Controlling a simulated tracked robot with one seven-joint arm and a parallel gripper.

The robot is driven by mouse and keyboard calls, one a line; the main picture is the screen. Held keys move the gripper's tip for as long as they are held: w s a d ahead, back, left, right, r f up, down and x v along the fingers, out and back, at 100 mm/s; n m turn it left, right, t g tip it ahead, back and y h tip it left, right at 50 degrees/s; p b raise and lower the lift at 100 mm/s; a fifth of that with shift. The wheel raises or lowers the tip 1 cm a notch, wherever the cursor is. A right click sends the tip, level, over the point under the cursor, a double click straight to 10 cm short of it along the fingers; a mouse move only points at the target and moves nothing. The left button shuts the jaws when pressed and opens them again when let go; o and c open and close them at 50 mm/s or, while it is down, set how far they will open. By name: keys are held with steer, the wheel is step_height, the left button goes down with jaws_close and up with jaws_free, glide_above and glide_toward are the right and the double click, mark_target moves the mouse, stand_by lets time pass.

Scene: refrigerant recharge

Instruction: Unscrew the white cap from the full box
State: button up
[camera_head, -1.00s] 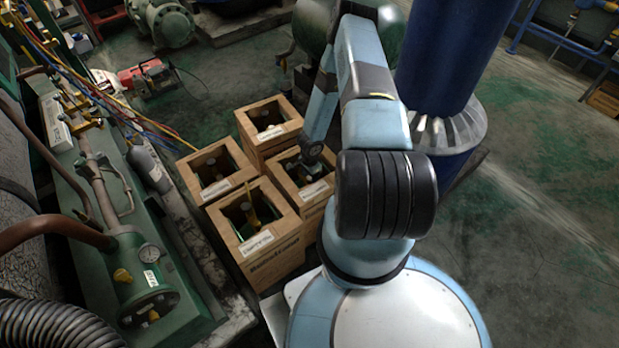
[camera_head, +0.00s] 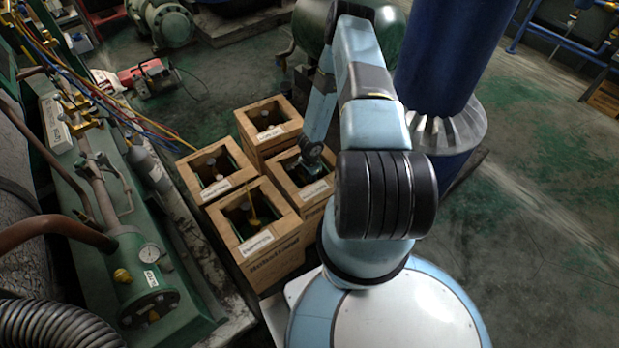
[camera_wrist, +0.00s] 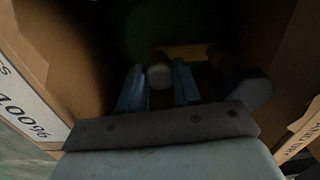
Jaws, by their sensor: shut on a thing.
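The full box (camera_wrist: 30,45) is an open cardboard carton whose label reads 100% in the wrist view. In the head view this carton (camera_head: 316,189) is the right one of the group, with my arm reaching down into it. My gripper (camera_wrist: 159,82) is inside the opening, its two blue fingers on either side of the small round white cap (camera_wrist: 158,76). The fingers are shut on the cap. A yellowish valve part (camera_wrist: 187,52) and a dark round knob (camera_wrist: 248,90) show beside it. The cylinder below is dark and mostly hidden.
Three more open cartons stand close by: front (camera_head: 268,248), left (camera_head: 198,192) and back (camera_head: 262,148). A blue column (camera_head: 447,60) stands right of my arm. Green machinery with a gauge (camera_head: 150,253) and hoses lines the left. Floor at right is clear.

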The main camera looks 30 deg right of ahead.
stand_by(0.3)
steer(key=n, duration=0.3)
steer(key=shift+n, duration=0.3)
steer(key=n, duration=0.2)
steer(key=shift+n, duration=0.8)
steer(key=n, duration=0.3)
steer(key=shift+n, duration=0.3)
